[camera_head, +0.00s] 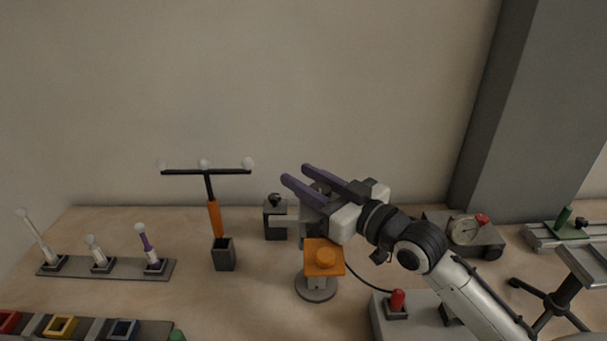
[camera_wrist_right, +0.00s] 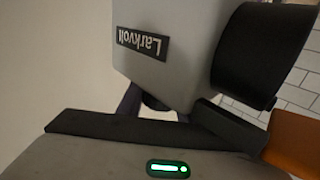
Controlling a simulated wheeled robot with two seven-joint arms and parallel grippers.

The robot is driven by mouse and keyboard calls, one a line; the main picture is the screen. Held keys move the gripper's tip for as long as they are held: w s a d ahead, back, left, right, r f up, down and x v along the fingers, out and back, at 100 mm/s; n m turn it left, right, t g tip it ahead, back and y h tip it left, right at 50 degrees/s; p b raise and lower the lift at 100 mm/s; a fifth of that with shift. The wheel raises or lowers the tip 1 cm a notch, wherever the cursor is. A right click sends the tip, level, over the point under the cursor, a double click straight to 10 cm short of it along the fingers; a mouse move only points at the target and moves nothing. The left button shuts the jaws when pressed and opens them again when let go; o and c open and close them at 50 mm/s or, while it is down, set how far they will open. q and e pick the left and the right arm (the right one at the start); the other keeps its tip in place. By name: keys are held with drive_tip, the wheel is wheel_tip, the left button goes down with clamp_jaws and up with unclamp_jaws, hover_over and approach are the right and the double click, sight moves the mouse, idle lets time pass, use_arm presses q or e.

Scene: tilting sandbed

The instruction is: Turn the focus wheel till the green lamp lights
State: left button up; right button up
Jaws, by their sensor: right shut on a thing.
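My right gripper (camera_head: 296,173) reaches in from the right, its purple fingers over a grey boxed device (camera_head: 309,228) that is mostly hidden behind it. In the right wrist view the grey box (camera_wrist_right: 185,65) bears an upside-down "Larkvolt" label and a wide black barrel (camera_wrist_right: 262,57). A small dark rounded knob, seemingly the focus wheel (camera_wrist_right: 155,102), shows under the box between the purple fingers, which are shut on it. Their tips are hidden there. A green light (camera_wrist_right: 168,169) glows on a grey body at the bottom, seemingly my own gripper. My left gripper is out of view.
An orange block (camera_head: 324,257) on a round-based stand is just below the gripper. A black-knobbed grey fixture (camera_head: 275,220) stands left. A red button (camera_head: 397,300) and a dial gauge (camera_head: 465,230) are right. An orange-stemmed T-stand (camera_head: 214,215) is farther left.

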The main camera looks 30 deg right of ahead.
sight(327, 195)
drive_tip(key=shift+f+h, duration=0.1)
drive_tip(key=shift+h, duration=0.4)
drive_tip(key=o, duration=1)
drive_tip(key=shift+d, duration=0.1)
drive_tip(key=shift+o, duration=0.2)
drive_tip(key=s, duration=0.3)
drive_tip(key=s+d+b, duration=0.1)
drive_tip(key=s, duration=0.5)
drive_tip(key=shift+s+d+b, duration=0.15)
drive_tip(key=shift+d+b, duration=0.1)
drive_tip(key=shift+b, duration=0.15)
drive_tip(key=shift+s, duration=0.45)
